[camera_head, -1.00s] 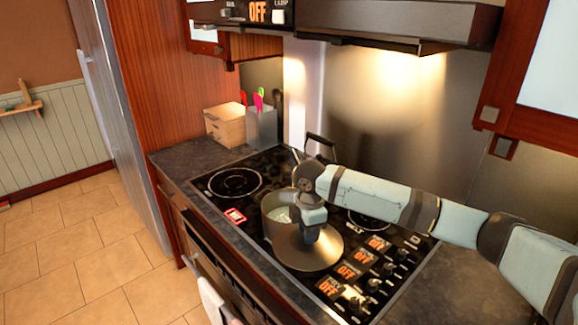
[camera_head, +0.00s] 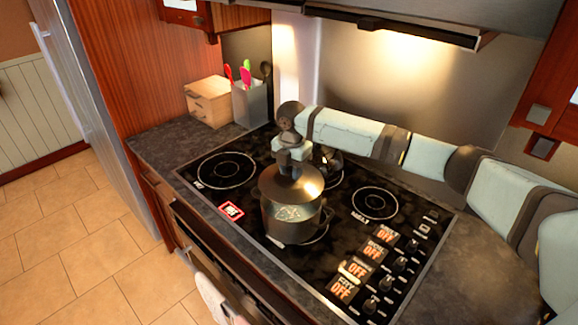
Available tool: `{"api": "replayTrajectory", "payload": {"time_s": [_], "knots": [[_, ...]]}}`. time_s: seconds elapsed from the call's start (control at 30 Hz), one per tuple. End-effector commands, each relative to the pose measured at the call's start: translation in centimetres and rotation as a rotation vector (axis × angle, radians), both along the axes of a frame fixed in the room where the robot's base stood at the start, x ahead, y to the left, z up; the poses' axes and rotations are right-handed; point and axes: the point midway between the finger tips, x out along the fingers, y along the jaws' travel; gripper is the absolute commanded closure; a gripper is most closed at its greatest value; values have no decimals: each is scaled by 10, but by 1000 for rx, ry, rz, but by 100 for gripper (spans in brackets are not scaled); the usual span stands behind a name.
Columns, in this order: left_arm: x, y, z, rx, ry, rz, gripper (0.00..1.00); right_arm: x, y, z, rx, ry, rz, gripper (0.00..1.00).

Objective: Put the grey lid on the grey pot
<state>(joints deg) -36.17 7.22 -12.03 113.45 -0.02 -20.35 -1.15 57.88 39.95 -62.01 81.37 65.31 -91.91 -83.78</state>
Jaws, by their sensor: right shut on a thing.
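The grey pot (camera_head: 290,219) stands on a front burner of the black stovetop. The grey lid (camera_head: 280,185) is over the pot's mouth and covers it; whether it is fully seated I cannot tell. My right gripper (camera_head: 292,170) points down from above and is shut on the lid at its top; the fingertips and the lid's knob are mostly hidden. My left gripper is not in view.
The stovetop (camera_head: 333,243) has free burners at left and at right. A wooden box (camera_head: 210,101) and a utensil holder (camera_head: 252,104) stand at the back left. A range hood (camera_head: 400,22) hangs above.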

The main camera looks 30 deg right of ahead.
Motion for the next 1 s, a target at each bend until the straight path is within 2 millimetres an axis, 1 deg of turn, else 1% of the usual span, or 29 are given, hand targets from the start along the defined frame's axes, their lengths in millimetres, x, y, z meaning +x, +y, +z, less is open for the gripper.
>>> {"api": "replayTrajectory", "payload": {"time_s": [0.03, 0.17, 0.37, 0.4, 0.57, 0.7, 0.9, 1.0], "knots": [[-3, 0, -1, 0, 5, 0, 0, 0, 0, 1, 0, -1, 0, 100], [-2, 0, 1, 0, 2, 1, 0, 0, 0, 1, 0, -1, -1, 100], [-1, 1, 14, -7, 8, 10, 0, 0, 0, 5, 1, 2, -2, 100], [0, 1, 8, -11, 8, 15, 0, 0, 0, -3, 1, 2, -1, 100], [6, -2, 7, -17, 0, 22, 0, 0, 0, -15, 1, 2, -1, 100], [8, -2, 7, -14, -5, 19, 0, 0, 0, -30, 1, 2, 0, 100], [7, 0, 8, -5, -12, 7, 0, 0, 0, -48, 1, 3, -2, 100], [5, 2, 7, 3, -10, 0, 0, 0, -1, -54, 1, 0, -2, 100]]}}
